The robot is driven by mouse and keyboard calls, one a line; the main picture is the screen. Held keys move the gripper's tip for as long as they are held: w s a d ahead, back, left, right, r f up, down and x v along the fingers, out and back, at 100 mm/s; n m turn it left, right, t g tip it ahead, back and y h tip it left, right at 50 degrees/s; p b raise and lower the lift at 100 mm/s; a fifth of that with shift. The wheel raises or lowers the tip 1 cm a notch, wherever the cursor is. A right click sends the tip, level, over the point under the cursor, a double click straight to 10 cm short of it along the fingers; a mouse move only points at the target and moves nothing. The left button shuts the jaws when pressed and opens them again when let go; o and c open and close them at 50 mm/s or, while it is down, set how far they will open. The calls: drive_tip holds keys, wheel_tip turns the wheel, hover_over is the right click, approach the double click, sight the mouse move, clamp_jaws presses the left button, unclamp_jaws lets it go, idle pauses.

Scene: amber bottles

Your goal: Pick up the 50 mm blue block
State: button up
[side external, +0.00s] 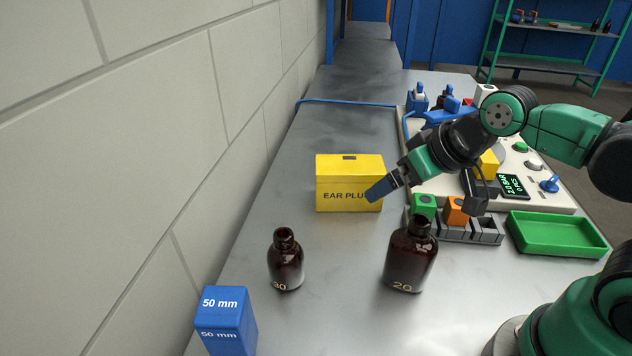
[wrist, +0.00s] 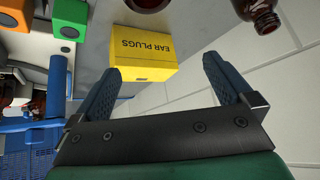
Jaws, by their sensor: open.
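The blue block (side external: 226,322), marked "50 mm", stands at the near left edge of the table, close to the wall, in the side external view. It does not show in the wrist view. My gripper (side external: 422,204) is above the table near the yellow ear plugs box, well behind and to the right of the blue block. In the wrist view my gripper (wrist: 163,78) has its two blue fingers spread apart with nothing between them; the ear plugs box shows beyond the fingers.
Two amber bottles, marked 30 (side external: 286,262) and 20 (side external: 409,258), stand near the block. The yellow ear plugs box (side external: 335,190) is behind them. A green tray (side external: 598,251) and a grey holder with green and orange blocks (side external: 489,232) are at right. A wall (side external: 130,130) borders the left.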

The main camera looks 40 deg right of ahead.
drive_tip(key=w+a+f+m+g+y, duration=0.1)
drive_tip(key=w+a+f+m+y, duration=0.15)
drive_tip(key=a+m+y, duration=0.55)
drive_tip(key=m+g+y, duration=0.3)
drive_tip(key=m+y, duration=0.2)
drive_tip(key=m, duration=0.7)
approach(217, 303)
drive_tip(key=x, duration=0.4)
drive_tip(key=shift+s+a+f, duration=0.1)
drive_tip(key=shift+a+f, duration=0.05)
drive_tip(key=shift+f, duration=0.05)
drive_tip(key=shift+x, duration=2.7)
clamp_jaws()
drive_tip(key=shift+r, duration=0.15)
